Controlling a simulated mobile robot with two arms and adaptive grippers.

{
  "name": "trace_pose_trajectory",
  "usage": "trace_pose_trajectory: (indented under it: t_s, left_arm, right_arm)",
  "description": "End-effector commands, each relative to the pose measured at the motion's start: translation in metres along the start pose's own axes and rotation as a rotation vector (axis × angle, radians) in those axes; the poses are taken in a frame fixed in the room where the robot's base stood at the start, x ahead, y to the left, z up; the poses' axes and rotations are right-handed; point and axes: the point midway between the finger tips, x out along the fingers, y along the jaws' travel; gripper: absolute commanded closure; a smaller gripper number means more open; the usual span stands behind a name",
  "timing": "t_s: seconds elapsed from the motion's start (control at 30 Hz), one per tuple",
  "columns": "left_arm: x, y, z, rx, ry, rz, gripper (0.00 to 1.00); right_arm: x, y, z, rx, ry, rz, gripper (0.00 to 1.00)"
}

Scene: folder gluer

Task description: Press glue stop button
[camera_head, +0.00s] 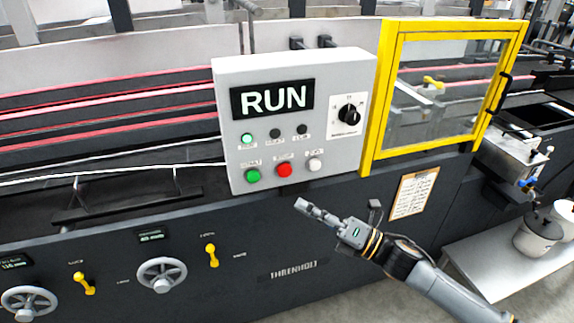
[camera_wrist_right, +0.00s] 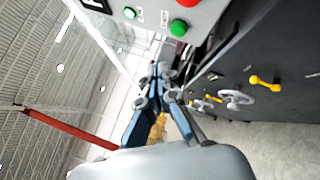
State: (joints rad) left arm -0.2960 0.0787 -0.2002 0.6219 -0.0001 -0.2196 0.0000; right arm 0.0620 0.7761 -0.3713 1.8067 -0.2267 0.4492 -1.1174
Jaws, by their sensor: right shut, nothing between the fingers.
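The grey control panel (camera_head: 230,140) has a lit RUN display (camera_head: 272,99). A red button (camera_head: 284,170) sits in its bottom row between a green button (camera_head: 252,176) and a white button (camera_head: 315,164). Their labels are too small to read surely, so I cannot tell which is glue stop. My right gripper (camera_head: 302,205) is shut and empty, just below the panel's lower edge, apart from the buttons. In the right wrist view its closed fingers (camera_wrist_right: 160,72) point towards the panel. The red button (camera_wrist_right: 187,2) is cut by the top edge there, near the green button (camera_wrist_right: 178,27).
A black rotary knob (camera_head: 349,114) and small lamps share the panel. A yellow-framed guard door (camera_head: 375,120) stands right of it. Handwheels (camera_head: 162,275) and yellow levers (camera_head: 211,255) stick out below left. A clipboard (camera_head: 414,193) hangs behind my right arm.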

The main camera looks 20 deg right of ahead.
Motion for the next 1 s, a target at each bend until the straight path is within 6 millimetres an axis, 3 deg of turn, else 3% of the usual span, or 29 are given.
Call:
trace_pose_trajectory:
  t_s: [0.47,1.0]
  left_arm:
    - [0.001,0.001,0.009,0.0,-0.012,0.001,0.6]
    - [0.022,0.001,0.007,0.0,-0.007,0.0,0.6]
  right_arm:
    - [0.004,-0.001,0.003,-0.007,0.002,0.004,1.0]
    - [0.051,-0.037,0.036,-0.007,0.001,0.005,1.0]
